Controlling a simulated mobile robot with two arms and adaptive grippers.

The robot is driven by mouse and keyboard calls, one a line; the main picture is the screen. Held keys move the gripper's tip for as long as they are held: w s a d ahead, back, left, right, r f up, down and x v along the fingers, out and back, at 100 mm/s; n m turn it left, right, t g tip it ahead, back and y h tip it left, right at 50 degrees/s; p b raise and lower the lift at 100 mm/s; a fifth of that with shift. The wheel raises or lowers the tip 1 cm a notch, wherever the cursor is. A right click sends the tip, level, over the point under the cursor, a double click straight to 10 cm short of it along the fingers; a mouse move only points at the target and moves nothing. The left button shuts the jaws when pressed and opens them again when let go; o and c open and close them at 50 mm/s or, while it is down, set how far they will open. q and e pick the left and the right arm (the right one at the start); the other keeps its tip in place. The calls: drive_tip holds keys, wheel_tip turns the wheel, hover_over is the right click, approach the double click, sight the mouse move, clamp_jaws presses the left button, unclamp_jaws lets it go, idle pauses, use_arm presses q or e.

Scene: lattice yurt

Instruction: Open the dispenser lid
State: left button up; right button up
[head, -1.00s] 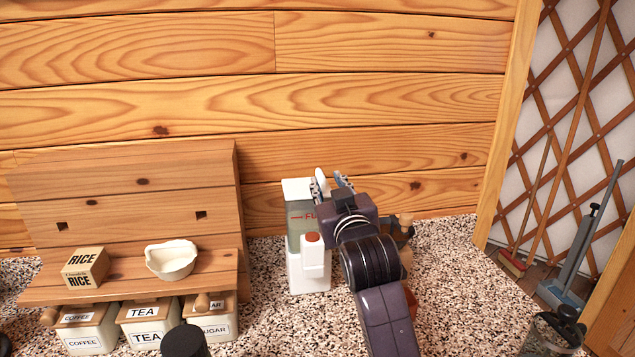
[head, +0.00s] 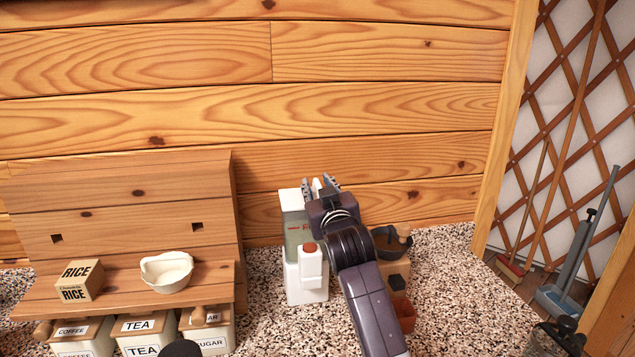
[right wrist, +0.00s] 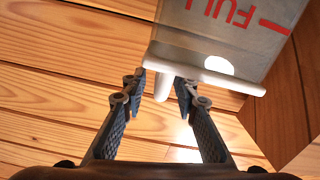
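The dispenser (head: 297,232) stands against the plank wall, with a greenish, see-through tank marked in red and a white base. Its white lid (head: 290,199) lies on top and looks closed. A white tab (head: 317,187) sticks up at its right side. My right gripper (head: 320,185) is at the top right of the dispenser, fingers apart, with the tab between them. In the right wrist view the tab (right wrist: 162,86) shows between the open fingertips (right wrist: 159,84), near the left one; contact is unclear. My right arm hides part of the dispenser's right side.
A wooden shelf (head: 120,290) at left holds a rice box (head: 80,280) and a cream bowl (head: 167,271), with labelled canisters below. A wooden box with a dark top (head: 391,241) and a reddish pot (head: 403,313) stand right of my arm. The speckled counter (head: 470,290) is clear farther right.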

drive_tip(key=shift+w, duration=0.2)
drive_tip(key=shift+c, duration=0.4)
clamp_jaws()
